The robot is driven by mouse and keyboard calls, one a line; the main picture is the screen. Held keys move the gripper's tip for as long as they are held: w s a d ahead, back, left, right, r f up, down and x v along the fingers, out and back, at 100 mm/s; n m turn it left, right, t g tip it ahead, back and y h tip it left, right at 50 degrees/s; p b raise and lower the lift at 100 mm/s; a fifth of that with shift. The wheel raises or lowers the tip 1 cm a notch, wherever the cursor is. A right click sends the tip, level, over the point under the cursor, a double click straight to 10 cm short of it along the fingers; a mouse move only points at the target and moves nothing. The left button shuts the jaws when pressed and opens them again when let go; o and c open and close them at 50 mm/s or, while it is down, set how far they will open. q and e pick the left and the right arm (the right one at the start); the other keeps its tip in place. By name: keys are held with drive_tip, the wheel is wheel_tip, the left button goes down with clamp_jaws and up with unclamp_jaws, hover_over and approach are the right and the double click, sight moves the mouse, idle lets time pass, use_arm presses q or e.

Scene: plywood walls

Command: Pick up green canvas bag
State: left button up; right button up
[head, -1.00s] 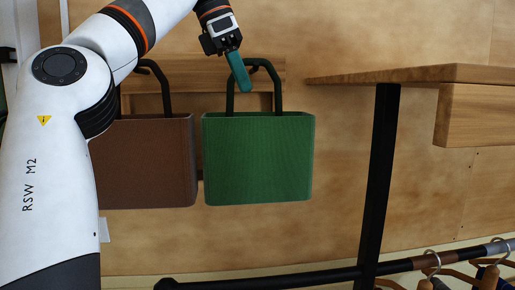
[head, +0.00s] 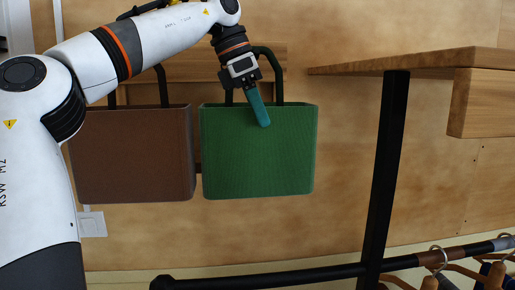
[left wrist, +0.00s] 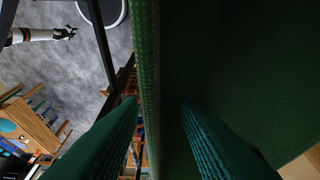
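The green canvas bag (head: 258,160) hangs upright by its black handle (head: 276,72) against the plywood wall. My left gripper (head: 262,118) is at the bag's top rim. In the head view one teal finger lies in front of the bag's upper front; the other is hidden. In the left wrist view the two teal fingers of my left gripper (left wrist: 158,105) are apart. A green wall of the bag (left wrist: 146,50) runs between them, with the bag's dark inside to the right. Whether either finger touches it, I cannot tell.
A brown bag (head: 135,155) hangs close on the left of the green one. A wooden shelf (head: 420,68) on a black post (head: 386,170) stands to the right. A clothes rail (head: 270,276) with hangers runs below.

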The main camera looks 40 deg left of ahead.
use_arm(q)
drive_tip(key=x, duration=0.3)
drive_tip(key=shift+s, duration=0.15)
drive_tip(key=shift+s+d+r, duration=0.1)
drive_tip(key=shift+d+r, duration=0.05)
drive_tip(key=shift+d, duration=0.05)
clamp_jaws()
drive_tip(key=shift+a+r, duration=0.1)
idle(1.0)
